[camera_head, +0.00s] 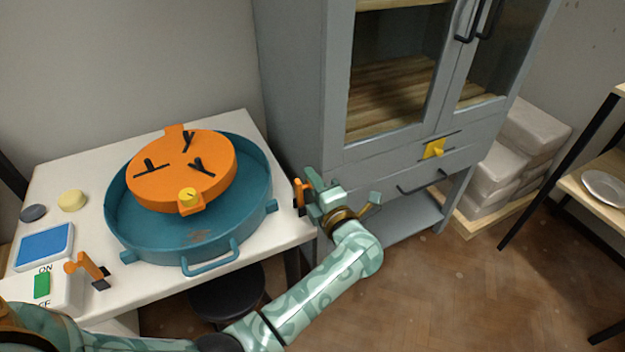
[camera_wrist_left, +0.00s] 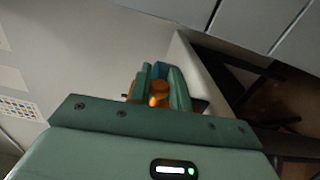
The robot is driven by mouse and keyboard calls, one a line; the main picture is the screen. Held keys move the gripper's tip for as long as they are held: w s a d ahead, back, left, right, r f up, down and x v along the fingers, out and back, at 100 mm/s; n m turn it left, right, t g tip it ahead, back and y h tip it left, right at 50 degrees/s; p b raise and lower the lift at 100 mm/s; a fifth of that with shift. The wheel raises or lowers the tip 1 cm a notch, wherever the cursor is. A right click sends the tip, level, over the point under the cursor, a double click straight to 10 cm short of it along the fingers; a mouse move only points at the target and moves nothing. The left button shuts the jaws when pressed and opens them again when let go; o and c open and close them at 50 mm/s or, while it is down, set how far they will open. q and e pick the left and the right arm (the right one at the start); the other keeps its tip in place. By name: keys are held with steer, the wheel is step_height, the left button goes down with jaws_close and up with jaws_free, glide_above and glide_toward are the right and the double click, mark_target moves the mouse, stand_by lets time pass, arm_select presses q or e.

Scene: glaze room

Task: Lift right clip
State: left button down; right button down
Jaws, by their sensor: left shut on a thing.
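The right clip (camera_head: 299,191), orange with dark parts, is at the right front edge of the white table (camera_head: 275,232), just right of the blue round basin. My left gripper (camera_head: 308,195) reaches it from the right and is shut on it. In the left wrist view the orange clip (camera_wrist_left: 157,93) shows between the green fingers, partly hidden by them. I cannot tell whether the clip still touches the table. A second orange clip (camera_head: 86,267) stands at the table's left front. My right gripper is not in view.
An orange disc (camera_head: 210,150) with black handles and a yellow knob sits in the blue basin (camera_head: 160,244). A switch box (camera_head: 42,286) and a blue pad (camera_head: 44,246) are at left. A grey cabinet (camera_head: 340,165) stands close behind the gripper. A dark stool (camera_head: 228,298) is under the table.

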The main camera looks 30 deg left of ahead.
arm_select(q)
steer(key=shift+d+f, duration=0.1)
steer(key=shift+f, duration=0.1)
steer(key=c, duration=1.3)
jaws_free()
steer(key=shift+d, duration=0.1)
